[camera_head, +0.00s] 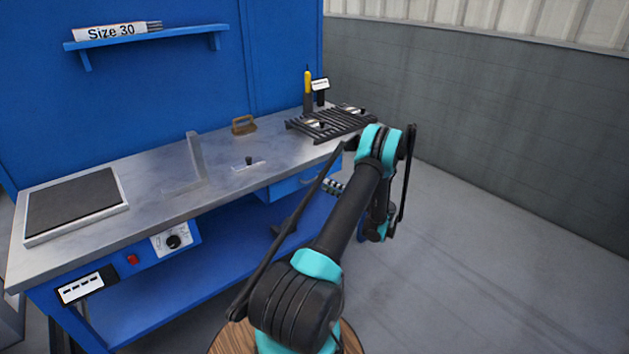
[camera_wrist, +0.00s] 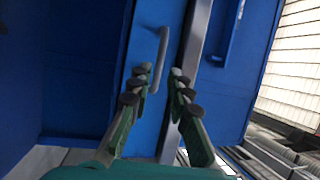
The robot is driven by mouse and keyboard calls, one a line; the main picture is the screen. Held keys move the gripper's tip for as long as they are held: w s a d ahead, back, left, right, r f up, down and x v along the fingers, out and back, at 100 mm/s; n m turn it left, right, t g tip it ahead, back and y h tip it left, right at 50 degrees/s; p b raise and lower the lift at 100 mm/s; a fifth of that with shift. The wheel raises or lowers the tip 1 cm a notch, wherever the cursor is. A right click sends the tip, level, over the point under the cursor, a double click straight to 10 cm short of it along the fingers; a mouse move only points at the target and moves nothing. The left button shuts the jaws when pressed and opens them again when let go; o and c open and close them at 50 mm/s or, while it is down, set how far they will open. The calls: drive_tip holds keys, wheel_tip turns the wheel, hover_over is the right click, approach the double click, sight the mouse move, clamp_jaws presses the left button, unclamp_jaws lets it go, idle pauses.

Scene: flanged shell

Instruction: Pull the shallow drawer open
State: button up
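The shallow drawer (camera_head: 290,188) is a blue front under the right part of the metal worktop, and looks closed. In the wrist view its blue front (camera_wrist: 140,62) stands tilted on end, with a grey bar handle (camera_wrist: 161,52) on it. My gripper (camera_wrist: 162,76) is open, its two green fingers with dark pads apart. The handle's lower end shows between and beyond the fingertips; I cannot tell whether they touch it. In the head view the fingertips (camera_head: 334,186) show small beside the drawer, and my arm hides part of that area.
The worktop edge (camera_wrist: 194,62) runs close beside the right finger. On the worktop (camera_head: 140,175) are a dark plate (camera_head: 76,203), a grey bracket (camera_head: 190,165), a brown-handled block (camera_head: 244,125) and a slatted rack (camera_head: 330,123). A blue lower shelf (camera_head: 175,290) lies below. Floor at right is clear.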

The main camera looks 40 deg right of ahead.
sight(314, 179)
drive_tip(key=x, duration=0.7)
drive_tip(key=shift+w+a, duration=0.1)
drive_tip(key=shift+a, duration=0.05)
clamp_jaws()
